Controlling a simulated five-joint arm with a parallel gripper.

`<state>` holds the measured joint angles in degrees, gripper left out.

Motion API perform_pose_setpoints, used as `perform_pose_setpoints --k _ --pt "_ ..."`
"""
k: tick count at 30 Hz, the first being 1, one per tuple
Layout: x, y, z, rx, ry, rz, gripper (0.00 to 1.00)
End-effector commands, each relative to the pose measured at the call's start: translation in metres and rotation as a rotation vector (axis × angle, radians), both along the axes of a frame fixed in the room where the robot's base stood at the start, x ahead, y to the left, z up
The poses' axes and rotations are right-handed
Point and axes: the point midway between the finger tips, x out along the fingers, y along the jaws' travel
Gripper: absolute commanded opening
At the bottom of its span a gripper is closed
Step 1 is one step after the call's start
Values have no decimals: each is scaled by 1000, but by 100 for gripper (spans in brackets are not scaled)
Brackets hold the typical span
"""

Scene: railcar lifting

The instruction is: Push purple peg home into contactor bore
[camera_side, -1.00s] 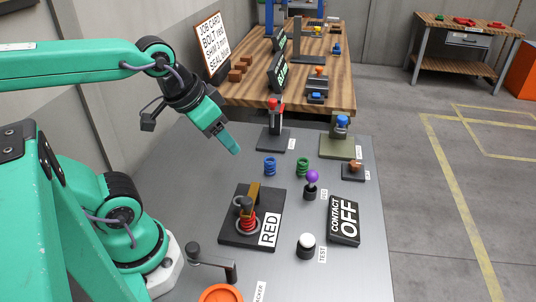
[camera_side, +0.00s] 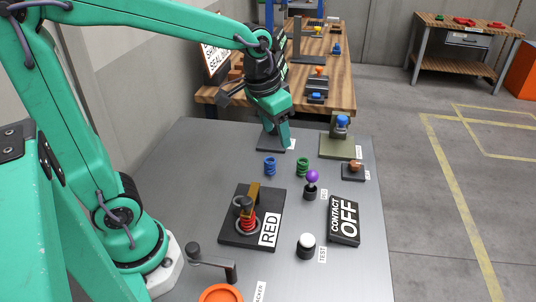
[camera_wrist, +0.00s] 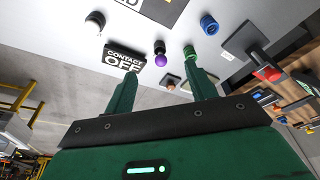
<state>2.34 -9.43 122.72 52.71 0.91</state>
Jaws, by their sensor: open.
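The purple peg (camera_side: 312,177) shows a round purple head upright on a short black cylinder (camera_side: 310,194), right of centre on the grey table. The bore is hidden; how deep the peg sits cannot be told. In the wrist view the purple head (camera_wrist: 160,60) appears between the fingers, farther off than the tips. My gripper (camera_side: 284,142) points down beyond the peg, up and left of it in the side view, apart from it. Its fingers (camera_wrist: 161,73) are open with nothing between them. The black CONTACT OFF sign (camera_side: 343,220) lies right of the peg.
Blue (camera_side: 270,166) and green (camera_side: 302,167) springs stand close to the peg. A RED block with a red spring (camera_side: 248,222) and a white-topped button (camera_side: 306,246) are nearer. A dark lever base (camera_side: 271,143) is partly behind my gripper. A blue-topped post (camera_side: 341,124) stands right.

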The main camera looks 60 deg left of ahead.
Motion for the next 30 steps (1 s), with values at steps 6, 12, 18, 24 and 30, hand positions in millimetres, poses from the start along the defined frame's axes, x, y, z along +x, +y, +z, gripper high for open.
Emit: perform_pose_setpoints --k 6,12,18,24,30 --pt "36 -6 -25 4 73 -16 56" --pt "65 -12 -54 8 137 -31 56" --pt "90 -18 -86 13 196 -45 56" --pt "104 -21 -107 16 230 -53 56" --pt "107 -22 -112 16 237 -55 56"
